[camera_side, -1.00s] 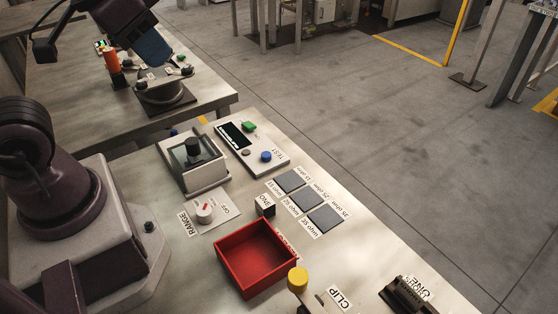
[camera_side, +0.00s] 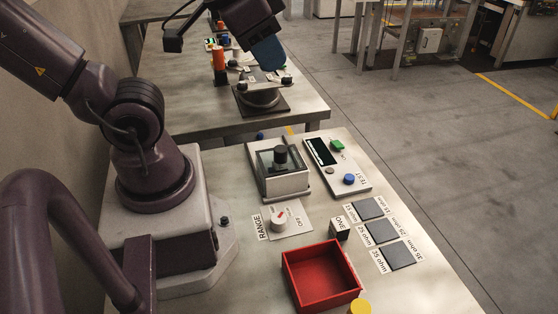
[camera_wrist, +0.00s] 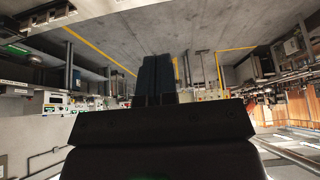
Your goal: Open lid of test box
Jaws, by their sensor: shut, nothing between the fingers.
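The test box (camera_side: 288,186) is a light metal box on the near table in the side view. It has a glassy, see-through lid with a dark frame and a black knob (camera_side: 280,155) on top; the lid looks closed. My gripper (camera_side: 268,54) hangs high in the air, above and behind the box in the side view, well apart from it. Its bluish fingers are together and empty. In the wrist view the shut fingers (camera_wrist: 158,78) point out toward the room, and the box does not show there.
Beside the box are a TEST panel (camera_side: 343,177) with green and blue buttons, a RANGE dial (camera_side: 279,220), a red tray (camera_side: 353,273), a small ONE block (camera_side: 339,230) and dark ohm pads (camera_side: 380,231). A round pedestal (camera_side: 262,97) stands on the table behind.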

